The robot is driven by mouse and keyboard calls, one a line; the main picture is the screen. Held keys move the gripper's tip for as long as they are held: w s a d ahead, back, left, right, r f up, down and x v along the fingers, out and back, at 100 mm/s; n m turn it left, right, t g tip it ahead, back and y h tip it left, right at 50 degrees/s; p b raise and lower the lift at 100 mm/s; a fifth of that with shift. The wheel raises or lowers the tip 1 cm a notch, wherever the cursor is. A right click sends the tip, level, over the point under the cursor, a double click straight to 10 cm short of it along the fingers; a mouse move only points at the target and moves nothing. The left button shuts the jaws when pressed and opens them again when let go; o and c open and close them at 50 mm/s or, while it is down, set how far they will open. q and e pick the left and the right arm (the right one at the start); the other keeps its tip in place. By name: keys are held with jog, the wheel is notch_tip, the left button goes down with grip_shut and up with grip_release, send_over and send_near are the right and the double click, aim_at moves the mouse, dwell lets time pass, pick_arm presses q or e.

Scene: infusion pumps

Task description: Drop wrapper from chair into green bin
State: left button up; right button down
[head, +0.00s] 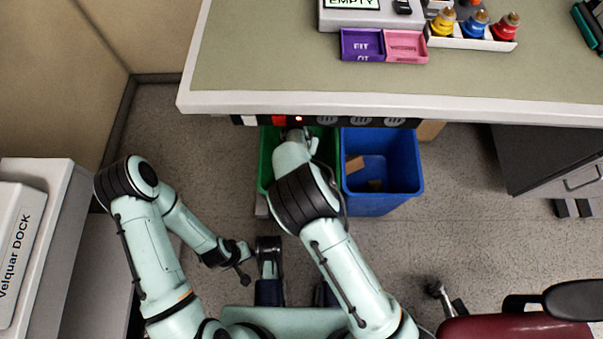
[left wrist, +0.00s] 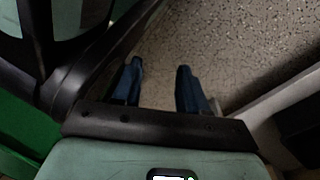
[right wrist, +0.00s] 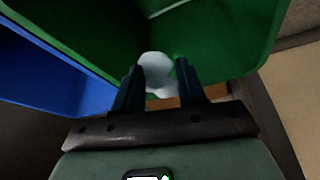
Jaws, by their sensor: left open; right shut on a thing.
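The green bin (head: 265,160) stands under the desk's front edge, partly covered by my right arm. My right gripper (right wrist: 160,66) is at the green bin, whose green walls (right wrist: 225,35) fill much of the right wrist view. It is shut on a pale, whitish wrapper (right wrist: 156,68) showing between the fingertips. In the head view that gripper is mostly hidden by its arm and the desk edge. My left gripper (left wrist: 158,66) is open and empty, pointing down over the floor. The dark red chair (head: 515,328) is at the bottom right.
A blue bin (head: 382,205) with brown scraps inside stands right beside the green one. The desk (head: 300,85) overhangs the bins and holds purple and pink trays (head: 362,44) and several coloured bottles. A white dock unit (head: 25,225) is at the left. Grey floor is open around.

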notch_tip(320, 180, down, 3)
jog(key=shift+f+b, duration=0.1)
jog(key=shift+b, duration=0.9)
pick_arm(q)
jog(key=s+f+g, duration=0.1)
jog(key=s+f, duration=0.1)
jog(key=s, duration=0.3)
jog(key=shift+s+a+f+g, duration=0.15)
jog(key=shift+a+f+g, duration=0.15)
jog(key=shift+f+g, duration=0.1)
pick_arm(e)
jog(key=shift+f, duration=0.35)
jog(key=c, duration=0.5)
grip_release()
jog(key=shift+r, duration=0.1)
pick_arm(q)
jog(key=w+r+t+p, duration=0.2)
jog(key=w+r, duration=0.1)
jog(key=w, duration=0.2)
jog(key=shift+w+d, duration=0.3)
jog(key=shift+d, duration=0.05)
pick_arm(e)
jog(key=v, duration=0.7)
jog(key=shift+r, duration=0.15)
